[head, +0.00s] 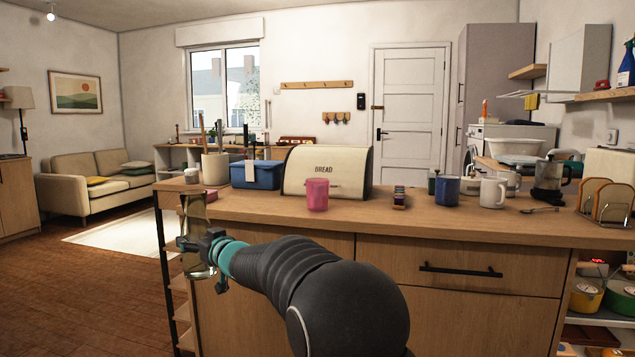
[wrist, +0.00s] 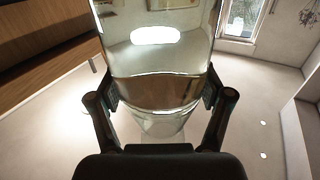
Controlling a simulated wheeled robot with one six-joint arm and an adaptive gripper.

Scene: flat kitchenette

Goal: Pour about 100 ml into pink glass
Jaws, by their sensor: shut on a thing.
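The pink glass (head: 317,194) stands upright on the wooden counter, in front of the bread bin. My gripper (head: 202,247) is shut on a clear glass vessel (head: 195,224), a carafe or bottle, at the left end of the counter. The vessel is roughly upright in the head view, to the left of the pink glass and apart from it. In the wrist view the vessel (wrist: 155,50) fills the space between my fingers (wrist: 160,100), and its lower part looks brownish. I cannot tell how much liquid it holds.
The cream bread bin (head: 328,169) and a blue box (head: 257,174) stand behind the pink glass. A small dark item (head: 399,197), a blue mug (head: 447,190) and a white mug (head: 493,192) stand to its right. The counter front (head: 400,230) between vessel and glass is clear.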

